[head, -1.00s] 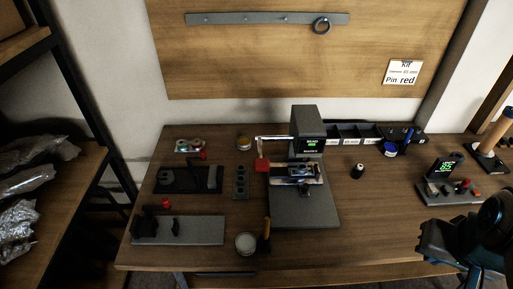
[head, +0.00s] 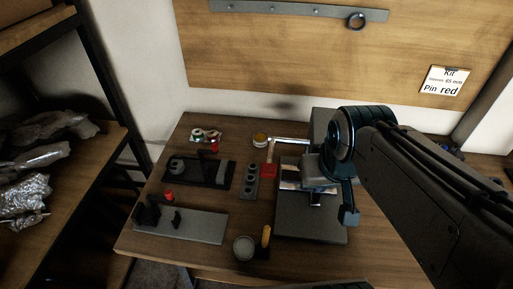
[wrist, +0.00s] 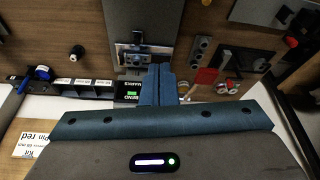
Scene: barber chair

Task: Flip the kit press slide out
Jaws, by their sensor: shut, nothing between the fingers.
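The kit press is a dark grey device with a flat base (head: 310,222) and an upright head. In the wrist view its base (wrist: 138,18) is at the top, with the screen (wrist: 130,91) below. The slide is a silver plate with a dark block on it (wrist: 130,56), still over the base; it is partly hidden behind my arm in the head view (head: 289,184). A red-ended lever (head: 268,170) is at the press's left. My gripper (wrist: 158,68) is shut and empty, its fingertips beside the slide in the wrist view; contact cannot be told.
Left of the press are a black holder (head: 248,182), a dark tray (head: 198,172), a grey fixture plate (head: 190,226) and a round tin (head: 244,248). A row of bins (wrist: 82,88) shows in the wrist view. The table's front left is partly clear.

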